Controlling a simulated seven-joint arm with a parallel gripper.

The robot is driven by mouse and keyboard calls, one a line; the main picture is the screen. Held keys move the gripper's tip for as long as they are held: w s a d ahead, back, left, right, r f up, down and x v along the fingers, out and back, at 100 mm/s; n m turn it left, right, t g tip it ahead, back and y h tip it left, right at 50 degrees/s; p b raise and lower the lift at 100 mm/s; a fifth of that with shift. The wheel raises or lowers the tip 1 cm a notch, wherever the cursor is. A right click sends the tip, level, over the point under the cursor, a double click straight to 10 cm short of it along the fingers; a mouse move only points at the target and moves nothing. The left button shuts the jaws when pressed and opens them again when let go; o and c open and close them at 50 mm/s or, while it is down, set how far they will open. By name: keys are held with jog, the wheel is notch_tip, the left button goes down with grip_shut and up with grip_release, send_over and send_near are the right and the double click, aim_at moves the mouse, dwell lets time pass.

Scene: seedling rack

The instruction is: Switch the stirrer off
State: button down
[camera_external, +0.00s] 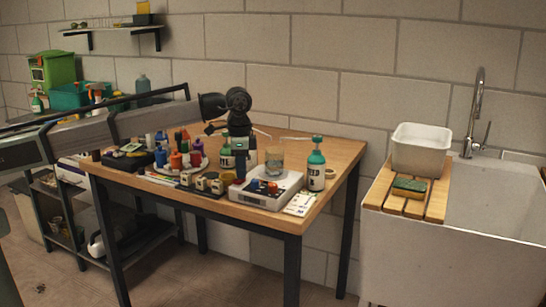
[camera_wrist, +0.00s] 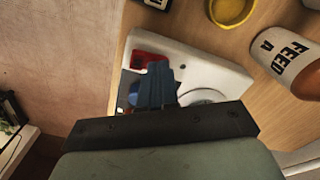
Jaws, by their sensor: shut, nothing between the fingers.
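The stirrer (camera_external: 247,198) is a low white box on the wooden table. A glass beaker (camera_external: 274,160) stands over its top plate. Its front panel carries a blue knob (camera_external: 255,184) and a red-orange control (camera_external: 272,187). In the wrist view the stirrer (camera_wrist: 205,68) shows a red switch area (camera_wrist: 148,61) and part of the blue knob (camera_wrist: 133,92) beside my fingers. I cannot tell the switch position. My gripper (camera_external: 240,181) is shut and empty, pointing down over the panel's left part. Its fingertips (camera_wrist: 157,73) partly hide the panel; contact cannot be told.
A green-capped feed bottle (camera_external: 316,171) stands close right of the stirrer, with a card (camera_external: 300,204) in front. Another bottle (camera_external: 226,158) stands behind my gripper. Small jars (camera_external: 201,183) and coloured bottles crowd the left. A sink (camera_external: 490,215) is at right.

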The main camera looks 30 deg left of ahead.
jog(key=shift+s+a+f, duration=0.15)
jog(key=shift+s+f, duration=0.15)
jog(key=shift+s, duration=0.05)
jog(key=shift+w+r, duration=0.15)
jog(key=shift+r, duration=0.8)
jog(key=shift+w+r, duration=0.1)
jog(key=shift+r, duration=2.6)
